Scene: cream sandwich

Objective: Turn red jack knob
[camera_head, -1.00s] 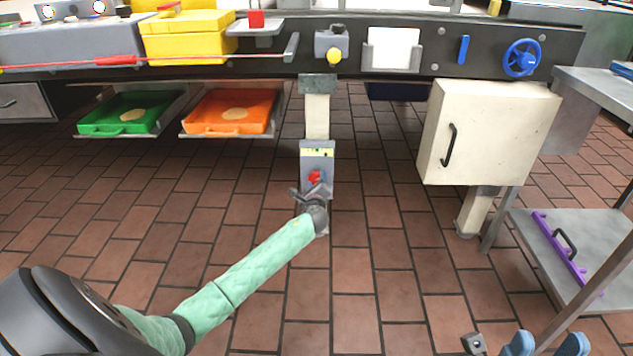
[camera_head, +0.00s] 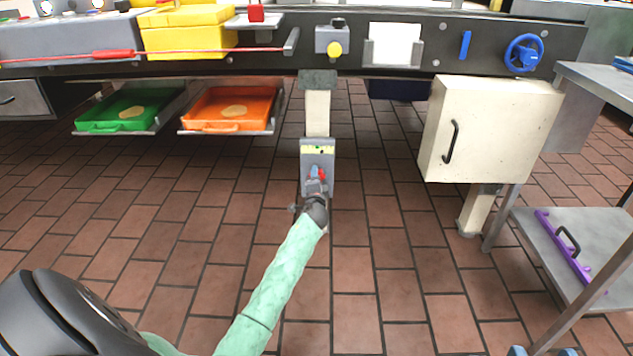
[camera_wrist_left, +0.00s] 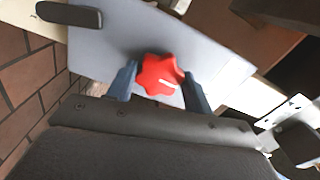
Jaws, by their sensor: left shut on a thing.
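The red jack knob (camera_head: 317,171) is on the front of a grey box (camera_head: 318,148) fixed to a cream post under the counter. In the left wrist view the knob (camera_wrist_left: 161,75) is star-shaped with a short white mark, on a grey panel (camera_wrist_left: 185,38). My left gripper (camera_head: 318,182) is at the knob, with one blue-grey finger on each side of it, shut on it. In the left wrist view the gripper (camera_wrist_left: 160,84) covers part of the panel's lower side. My right gripper is not in view.
A cream cabinet (camera_head: 492,130) with a black handle stands to the right. Green (camera_head: 122,112) and orange (camera_head: 228,108) trays sit under the counter (camera_head: 270,58) to the left. A metal side table (camera_head: 590,240) stands at far right. The tiled floor is clear.

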